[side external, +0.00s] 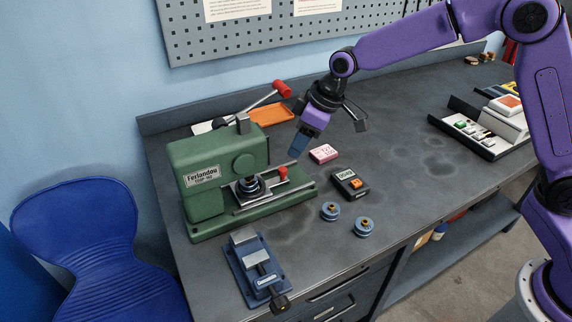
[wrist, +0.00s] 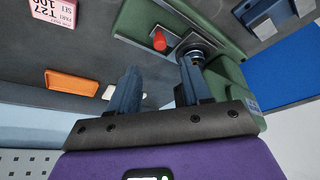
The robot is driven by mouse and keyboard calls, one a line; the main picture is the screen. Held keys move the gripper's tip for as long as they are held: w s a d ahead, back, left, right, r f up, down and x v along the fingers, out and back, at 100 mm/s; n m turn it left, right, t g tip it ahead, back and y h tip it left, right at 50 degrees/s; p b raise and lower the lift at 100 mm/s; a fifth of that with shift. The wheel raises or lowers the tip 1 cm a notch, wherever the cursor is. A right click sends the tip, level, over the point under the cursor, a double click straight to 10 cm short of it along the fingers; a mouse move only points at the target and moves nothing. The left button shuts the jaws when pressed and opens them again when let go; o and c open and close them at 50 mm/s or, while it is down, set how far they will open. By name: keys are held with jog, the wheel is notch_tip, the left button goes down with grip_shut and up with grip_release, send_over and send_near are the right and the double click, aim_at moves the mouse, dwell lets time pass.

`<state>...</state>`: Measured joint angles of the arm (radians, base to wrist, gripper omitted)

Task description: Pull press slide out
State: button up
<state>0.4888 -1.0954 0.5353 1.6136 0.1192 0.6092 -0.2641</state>
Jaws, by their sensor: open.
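The green press (side external: 215,175) stands at the left end of the bench. Its slide (side external: 252,190) is a metal plate with a round die on it, running on rails on the press base, with a red knob (side external: 282,173) at its right end. In the wrist view the red knob (wrist: 159,41) shows beyond my fingertips, with the round die (wrist: 196,55) to its right. My gripper (side external: 298,147) is open and empty, above the bench to the upper right of the knob and apart from it. Its two blue fingers (wrist: 160,85) show in the wrist view.
A blue vise (side external: 255,268) lies in front of the press. Two blue discs (side external: 347,219), a black meter (side external: 350,184) and a pink box (side external: 323,153) lie to its right. An orange tray (side external: 270,115) and the red-ended lever (side external: 281,89) are behind. The bench middle is clear.

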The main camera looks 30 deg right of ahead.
aim_at(284, 169)
jog(key=x, duration=0.9)
grip_shut()
jog(key=d, duration=1)
jog(key=shift+d, duration=0.35)
